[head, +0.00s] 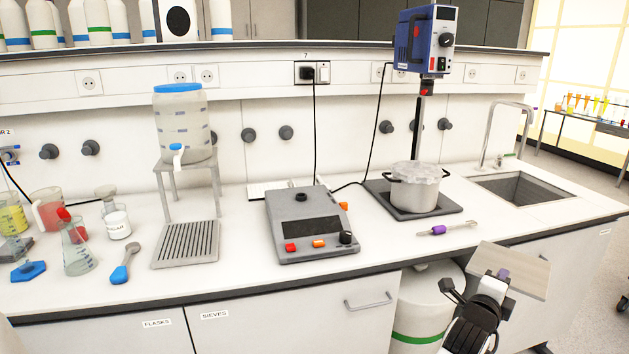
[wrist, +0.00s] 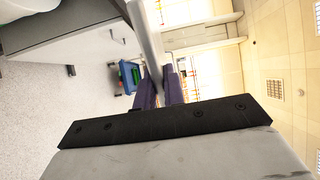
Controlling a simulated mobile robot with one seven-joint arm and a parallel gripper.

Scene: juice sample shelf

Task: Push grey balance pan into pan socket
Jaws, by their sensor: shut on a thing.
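The grey balance pan (head: 525,272) is a flat square plate, held tilted in front of the bench at the lower right of the head view. My gripper (head: 503,275) is shut on it, with purple fingertips at its surface. In the wrist view the pan (wrist: 149,38) shows nearly edge-on between the purple fingers of my gripper (wrist: 161,88). The balance (head: 308,226) stands mid-bench, left of the gripper and well apart from the pan. A dark round stub (head: 301,197) on its top looks like the pan socket; its inside cannot be made out.
A pot (head: 415,190) stands on a dark plate under a blue overhead device (head: 425,42). A purple-banded tool (head: 446,230) lies near the bench's front edge. A stand with a dispenser (head: 183,125) is left of the balance. A white drum (head: 428,305) stands below the bench.

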